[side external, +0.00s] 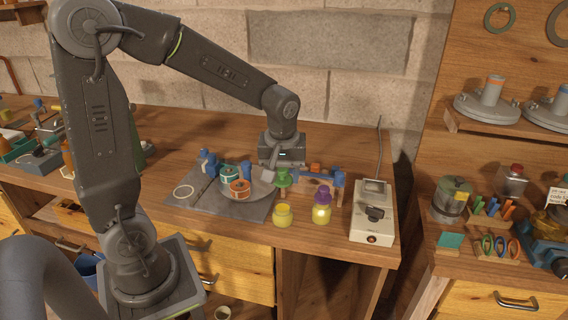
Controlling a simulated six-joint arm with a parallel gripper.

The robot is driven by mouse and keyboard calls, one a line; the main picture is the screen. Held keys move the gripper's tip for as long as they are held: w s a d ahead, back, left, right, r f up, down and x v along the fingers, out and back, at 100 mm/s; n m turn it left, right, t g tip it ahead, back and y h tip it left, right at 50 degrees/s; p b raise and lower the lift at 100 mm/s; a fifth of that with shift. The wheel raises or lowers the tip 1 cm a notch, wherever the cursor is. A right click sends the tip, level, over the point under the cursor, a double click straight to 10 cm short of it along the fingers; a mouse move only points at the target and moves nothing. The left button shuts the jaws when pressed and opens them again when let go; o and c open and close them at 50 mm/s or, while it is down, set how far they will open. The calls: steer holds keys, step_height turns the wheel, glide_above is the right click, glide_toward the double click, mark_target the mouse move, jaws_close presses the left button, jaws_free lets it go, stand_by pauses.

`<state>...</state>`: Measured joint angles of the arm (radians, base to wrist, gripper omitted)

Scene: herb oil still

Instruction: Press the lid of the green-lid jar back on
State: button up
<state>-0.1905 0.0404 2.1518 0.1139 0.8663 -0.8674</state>
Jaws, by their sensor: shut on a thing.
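My gripper (283,173) is shut on the green lid (283,181) and holds it above the bench, a little above and behind the open jar. The jar (282,216) is small and clear with yellow contents, and stands upright near the bench's front edge with its mouth uncovered. The lid and the jar look apart; the exact sideways offset between them is hard to judge from this one view. The fingers are small and partly hidden by the lid.
A similar jar with a purple lid (321,207) stands close to the right. A beige control box (372,212) is further right. A blue-ended rack (338,184) stands close behind the jars.

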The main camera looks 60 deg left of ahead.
steer(key=shift+f, duration=2.85)
steer(key=shift+f, duration=0.15)
steer(key=o, duration=1.4)
steer(key=shift+r, duration=3.5)
jaws_close()
